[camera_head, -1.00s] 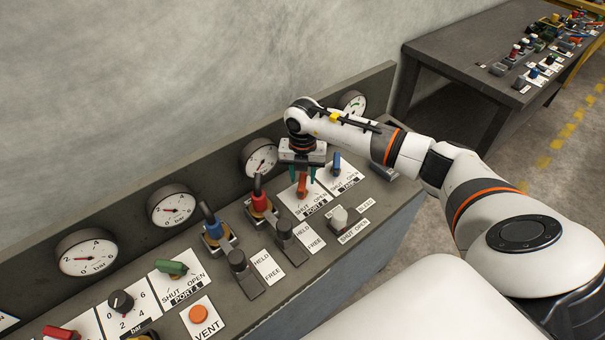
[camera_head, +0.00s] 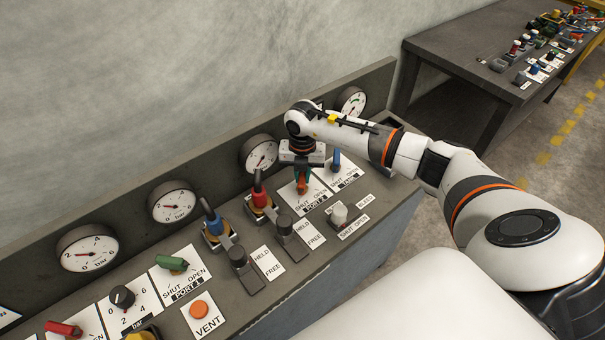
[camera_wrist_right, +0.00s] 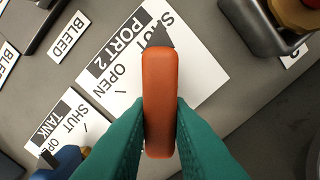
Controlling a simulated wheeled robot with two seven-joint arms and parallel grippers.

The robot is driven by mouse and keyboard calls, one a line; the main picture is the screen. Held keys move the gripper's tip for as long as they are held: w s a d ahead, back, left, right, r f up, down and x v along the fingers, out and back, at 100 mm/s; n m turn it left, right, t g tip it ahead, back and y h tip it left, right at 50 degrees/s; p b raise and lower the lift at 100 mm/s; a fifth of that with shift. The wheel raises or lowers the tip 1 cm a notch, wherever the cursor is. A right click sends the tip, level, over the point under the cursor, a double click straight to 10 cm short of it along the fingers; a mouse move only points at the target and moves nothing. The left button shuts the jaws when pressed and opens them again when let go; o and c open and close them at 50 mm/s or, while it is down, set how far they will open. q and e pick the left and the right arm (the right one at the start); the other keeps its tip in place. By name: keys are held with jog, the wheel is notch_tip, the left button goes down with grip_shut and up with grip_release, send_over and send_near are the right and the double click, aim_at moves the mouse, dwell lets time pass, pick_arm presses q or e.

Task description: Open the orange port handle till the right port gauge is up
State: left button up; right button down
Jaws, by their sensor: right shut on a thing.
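The orange port handle (camera_head: 301,187) stands on the PORT 2 plate; in the right wrist view the handle (camera_wrist_right: 160,85) fills the middle. Its far end lies by the word SHUT, with OPEN to its left. My right gripper (camera_wrist_right: 160,112) is shut on the handle, one green finger on each side of its near end. In the head view the right gripper (camera_head: 302,178) comes down over it from above. The gauge behind that plate (camera_head: 259,154) has a needle too small to read surely. My left gripper is not in view.
A blue TANK handle (camera_head: 336,160) stands close right of the gripper. A red-handled lever (camera_head: 258,190) stands close left. Other gauges (camera_head: 172,202) line the back board. A grey-white BLEED knob (camera_head: 339,214) sits in front. A second table (camera_head: 450,60) stands behind right.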

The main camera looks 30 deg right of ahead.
jog(key=n+b, duration=0.1)
jog(key=n, duration=0.1)
jog(key=n+b, duration=0.1)
jog(key=b, duration=0.1)
jog(key=shift+w+a+f+n, duration=0.15)
jog(key=shift+f+n, duration=0.05)
jog(key=shift+n, duration=0.2)
jog(key=n+b, duration=0.1)
jog(key=n, duration=0.1)
jog(key=n+b, duration=0.2)
jog(key=shift+a+n, duration=0.2)
jog(key=shift+n, duration=0.1)
jog(key=n+b, duration=0.4)
jog(key=n, duration=0.1)
jog(key=shift+a+r, duration=0.1)
jog(key=shift+a, duration=0.1)
jog(key=shift+a+r+n+b, duration=0.15)
jog(key=shift+n+b, duration=1)
jog(key=shift+n, duration=0.95)
jog(key=c, duration=1.3)
grip_release()
jog(key=shift+s, duration=0.2)
jog(key=shift+c, duration=0.2)
notch_tip(320, 180, up, 12)
jog(key=b, duration=0.1)
jog(key=shift+b, duration=0.35)
